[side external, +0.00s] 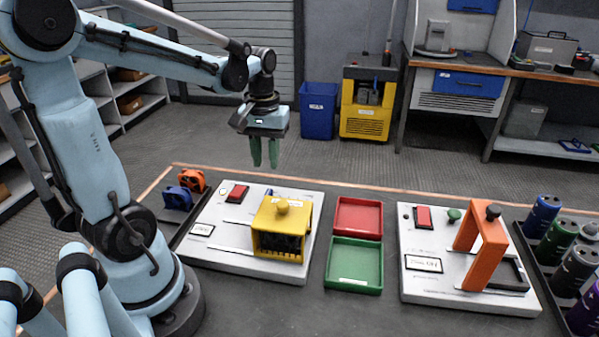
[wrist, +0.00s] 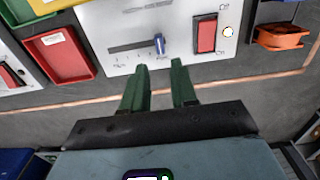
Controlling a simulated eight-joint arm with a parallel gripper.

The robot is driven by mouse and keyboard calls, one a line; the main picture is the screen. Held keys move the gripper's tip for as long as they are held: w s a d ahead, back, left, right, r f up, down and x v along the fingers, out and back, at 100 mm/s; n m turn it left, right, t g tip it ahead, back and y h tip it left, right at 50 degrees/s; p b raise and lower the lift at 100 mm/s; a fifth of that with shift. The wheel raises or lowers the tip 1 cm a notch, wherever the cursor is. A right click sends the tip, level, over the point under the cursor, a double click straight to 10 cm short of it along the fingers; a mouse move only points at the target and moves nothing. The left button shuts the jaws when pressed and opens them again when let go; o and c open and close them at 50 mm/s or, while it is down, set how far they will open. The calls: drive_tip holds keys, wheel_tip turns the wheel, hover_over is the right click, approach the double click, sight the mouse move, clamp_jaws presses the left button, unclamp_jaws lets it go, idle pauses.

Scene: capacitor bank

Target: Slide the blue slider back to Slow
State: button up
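The blue slider (wrist: 158,44) stands near the right end of a dark slot in the light panel (wrist: 95,20) in the wrist view. The small print along the slot is too small to read. In the side view the slider is a tiny blue spot (side external: 269,192) behind the yellow housing. My gripper (wrist: 160,64) has its two green fingers apart with nothing between them. In the wrist view the slider appears just beyond the gap between the fingertips. In the side view my gripper (side external: 265,163) hangs above the panel's far edge, clear of it.
A yellow housing (side external: 280,228) with a knob stands on the same panel. A red rocker switch (wrist: 206,36) sits right of the slider in the wrist view. Red (side external: 358,217) and green (side external: 354,264) trays and a second panel with an orange arch (side external: 481,250) lie to the right.

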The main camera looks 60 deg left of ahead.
sight(269, 192)
drive_tip(key=shift+f, duration=4.1)
drive_tip(key=shift+c, duration=0.2)
clamp_jaws()
drive_tip(key=shift+w+d, duration=3.1)
drive_tip(key=shift+w, duration=0.1)
drive_tip(key=shift+o, duration=0.4)
unclamp_jaws()
